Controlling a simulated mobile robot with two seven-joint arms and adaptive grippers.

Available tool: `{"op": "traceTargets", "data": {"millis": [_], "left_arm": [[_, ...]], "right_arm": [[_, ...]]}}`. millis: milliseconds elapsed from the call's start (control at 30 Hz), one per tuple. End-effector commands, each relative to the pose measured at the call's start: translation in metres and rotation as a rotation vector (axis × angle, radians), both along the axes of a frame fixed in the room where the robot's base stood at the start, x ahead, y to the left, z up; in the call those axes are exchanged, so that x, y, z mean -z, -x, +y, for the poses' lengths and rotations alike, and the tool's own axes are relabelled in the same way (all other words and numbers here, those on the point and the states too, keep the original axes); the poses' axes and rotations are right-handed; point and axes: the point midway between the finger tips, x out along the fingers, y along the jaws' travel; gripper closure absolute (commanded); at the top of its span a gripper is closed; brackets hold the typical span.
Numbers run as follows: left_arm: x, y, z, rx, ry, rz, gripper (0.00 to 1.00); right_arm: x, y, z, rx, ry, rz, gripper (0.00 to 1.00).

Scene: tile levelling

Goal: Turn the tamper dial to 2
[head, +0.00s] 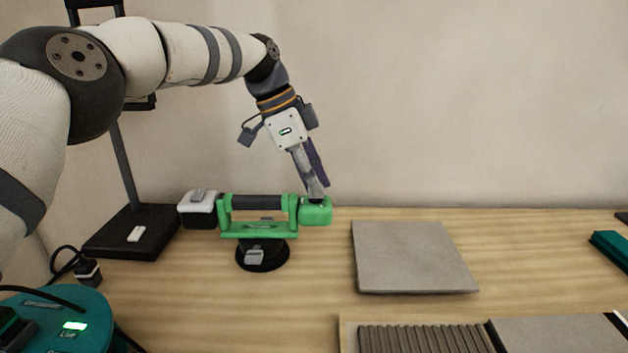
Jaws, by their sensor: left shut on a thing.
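The green tamper (258,231) stands on the table at the left of centre in the head view, with a dark grip on top, a white-and-grey block at its left end and a round black pad below. My left gripper (318,198) points down at the tamper's green right end (316,213). It is shut on the dial there, which is mostly hidden by the fingers. The dial's markings and setting cannot be read. My right gripper is not in view.
A grey tile (412,257) lies flat right of the tamper. A tray with a ribbed bed (420,339) is at the front edge. A black stand (132,240) is at the left, a teal device (62,312) at lower left.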

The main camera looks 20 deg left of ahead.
Motion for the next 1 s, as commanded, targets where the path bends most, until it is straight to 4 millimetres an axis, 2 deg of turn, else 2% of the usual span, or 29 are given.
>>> {"op": "traceTargets", "data": {"millis": [100, 133, 167, 467, 800, 1000], "left_arm": [[0.001, 0.000, 0.000, -0.001, -0.001, 0.002, 1.00], [0.001, 0.000, 0.000, -0.001, -0.001, 0.002, 0.82], [0.001, 0.000, 0.000, -0.001, -0.001, 0.002, 0.78], [-0.001, 0.000, 0.001, -0.001, -0.001, 0.001, 0.78], [-0.058, 0.007, 0.023, -0.002, -0.002, -0.002, 0.78], [-0.069, 0.010, 0.027, -0.001, -0.001, 0.002, 0.78]], "right_arm": [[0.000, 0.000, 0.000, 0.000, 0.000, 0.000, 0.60], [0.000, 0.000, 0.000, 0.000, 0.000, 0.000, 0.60], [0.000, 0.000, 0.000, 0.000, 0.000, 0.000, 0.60], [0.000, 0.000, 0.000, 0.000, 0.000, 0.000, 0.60], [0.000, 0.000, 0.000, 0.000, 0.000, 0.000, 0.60], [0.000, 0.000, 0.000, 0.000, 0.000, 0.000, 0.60]]}}
